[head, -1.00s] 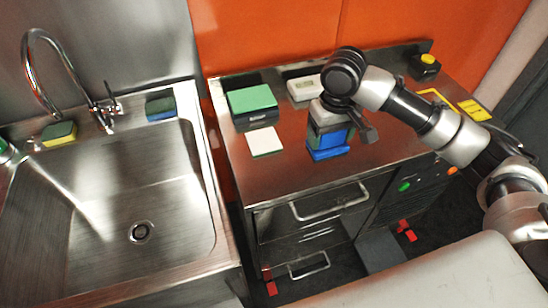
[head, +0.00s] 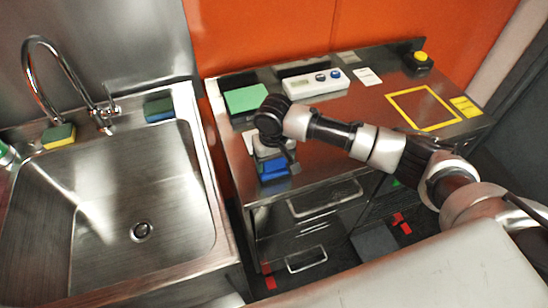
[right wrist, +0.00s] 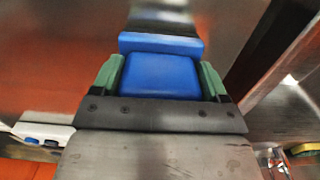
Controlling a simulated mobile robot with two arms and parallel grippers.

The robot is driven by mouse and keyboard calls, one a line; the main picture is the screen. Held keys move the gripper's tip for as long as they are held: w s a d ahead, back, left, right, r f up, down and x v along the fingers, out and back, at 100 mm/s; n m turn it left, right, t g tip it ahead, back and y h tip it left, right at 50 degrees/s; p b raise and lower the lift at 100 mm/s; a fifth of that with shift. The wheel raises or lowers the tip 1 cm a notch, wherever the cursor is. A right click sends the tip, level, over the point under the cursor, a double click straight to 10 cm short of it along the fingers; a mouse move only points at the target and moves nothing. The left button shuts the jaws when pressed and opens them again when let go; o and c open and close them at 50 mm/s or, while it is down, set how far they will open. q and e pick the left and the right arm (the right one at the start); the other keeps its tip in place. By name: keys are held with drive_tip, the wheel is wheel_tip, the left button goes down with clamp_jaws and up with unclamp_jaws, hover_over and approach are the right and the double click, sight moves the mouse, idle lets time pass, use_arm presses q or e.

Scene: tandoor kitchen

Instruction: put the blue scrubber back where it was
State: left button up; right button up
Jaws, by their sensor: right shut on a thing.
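The blue scrubber (head: 273,168) is in my right gripper (head: 271,152), near the front left edge of the steel counter (head: 330,125). In the right wrist view the blue scrubber (right wrist: 160,75) sits between the two green-sided fingers of my right gripper (right wrist: 160,82). I cannot tell whether its underside touches the counter. A green-topped block (head: 247,98) lies just behind the gripper. A pale square (head: 249,141) beside the gripper is partly covered by it. My left gripper is not in view.
A white device with blue knobs (head: 316,83) and a white card (head: 367,77) lie at the back. A yellow outlined square (head: 424,108) on the right is empty. The sink (head: 130,190) has a yellow-green sponge (head: 59,136) and a blue-green sponge (head: 158,108) on its back rim.

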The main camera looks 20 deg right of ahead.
drive_tip(key=shift+f, duration=0.15)
drive_tip(key=o, duration=0.8)
drive_tip(key=shift+o, duration=0.2)
wheel_tip(320, 180, up, 12)
drive_tip(key=shift+r+b, duration=0.1)
drive_tip(key=shift+b, duration=0.5)
